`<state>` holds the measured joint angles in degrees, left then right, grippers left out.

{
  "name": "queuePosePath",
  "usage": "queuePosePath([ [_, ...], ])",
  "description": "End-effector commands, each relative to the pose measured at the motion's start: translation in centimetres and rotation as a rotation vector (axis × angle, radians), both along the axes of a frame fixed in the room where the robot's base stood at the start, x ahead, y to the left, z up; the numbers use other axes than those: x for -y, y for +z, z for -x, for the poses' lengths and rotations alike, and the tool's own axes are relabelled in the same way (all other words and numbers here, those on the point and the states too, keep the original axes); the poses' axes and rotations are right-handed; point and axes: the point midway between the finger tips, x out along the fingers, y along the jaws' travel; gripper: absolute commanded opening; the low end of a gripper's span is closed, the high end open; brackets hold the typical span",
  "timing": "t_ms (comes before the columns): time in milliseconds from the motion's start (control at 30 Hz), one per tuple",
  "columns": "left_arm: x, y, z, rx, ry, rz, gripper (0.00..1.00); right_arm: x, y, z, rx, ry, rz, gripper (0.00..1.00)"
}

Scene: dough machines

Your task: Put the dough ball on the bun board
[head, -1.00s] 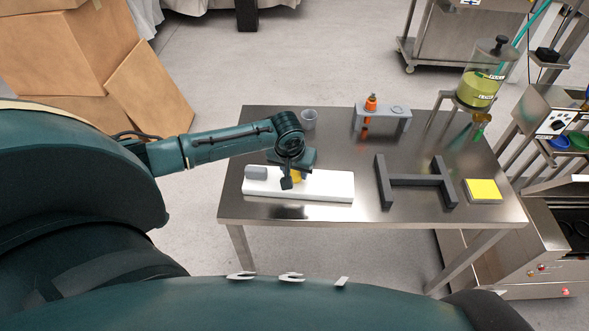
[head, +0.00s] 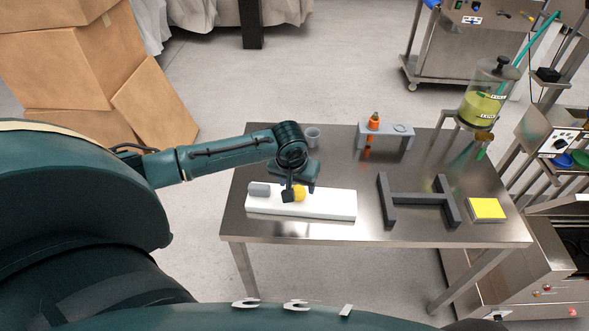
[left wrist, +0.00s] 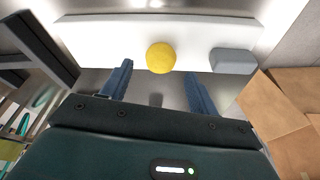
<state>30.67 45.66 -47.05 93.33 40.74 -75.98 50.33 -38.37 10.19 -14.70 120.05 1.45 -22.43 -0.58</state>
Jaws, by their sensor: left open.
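The dough ball (head: 299,194) is yellow and round. It sits at the long white board (head: 330,205), likely the bun board, left of its middle in the head view. In the left wrist view the ball (left wrist: 161,57) shows whole against the white board (left wrist: 105,36), near its edge. My left gripper (head: 295,190) is low over the board beside the ball and partly covers it in the head view. In the left wrist view its fingers (left wrist: 158,72) are spread apart, with the ball appearing just beyond and between the tips. My right gripper is not in view.
A grey block (head: 259,189) lies on the board's left end. A dark H-shaped frame (head: 420,203) and a yellow-topped square (head: 486,208) stand to the right. A cup (head: 312,136) and a grey stand with an orange bottle (head: 374,122) are at the back.

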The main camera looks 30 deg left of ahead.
Motion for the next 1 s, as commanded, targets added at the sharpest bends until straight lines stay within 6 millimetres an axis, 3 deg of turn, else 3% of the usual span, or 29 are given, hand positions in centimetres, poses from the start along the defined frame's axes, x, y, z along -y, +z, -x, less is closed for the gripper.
queuePosePath([
  [100, 0.1, 2.9, 0.7, 0.003, -0.001, 0.0, 0.6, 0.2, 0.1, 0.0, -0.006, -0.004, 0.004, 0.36],
  [300, 0.4, 6.5, 1.6, 0.003, 0.001, 0.0, 0.6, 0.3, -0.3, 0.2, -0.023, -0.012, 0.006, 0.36],
  [500, 0.7, 8.2, 2.2, 0.002, -0.003, 0.003, 0.6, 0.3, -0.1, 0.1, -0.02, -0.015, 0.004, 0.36],
  [567, 1.4, 7.7, 2.4, 0.006, -0.024, 0.016, 0.6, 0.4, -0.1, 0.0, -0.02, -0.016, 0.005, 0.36],
  [667, 4.2, 5.6, 3.1, 0.039, -0.11, 0.067, 0.6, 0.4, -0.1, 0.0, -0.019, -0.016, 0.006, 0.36],
  [800, 10.5, 1.6, 5.3, 0.164, -0.29, 0.189, 0.6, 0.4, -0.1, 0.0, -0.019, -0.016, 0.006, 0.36],
  [900, 14.5, -0.2, 7.5, 0.297, -0.391, 0.257, 0.6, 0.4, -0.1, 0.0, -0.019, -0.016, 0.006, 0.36],
  [1000, 16.9, -1.3, 10.0, 0.433, -0.447, 0.281, 0.6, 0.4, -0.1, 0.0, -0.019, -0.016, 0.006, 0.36],
])
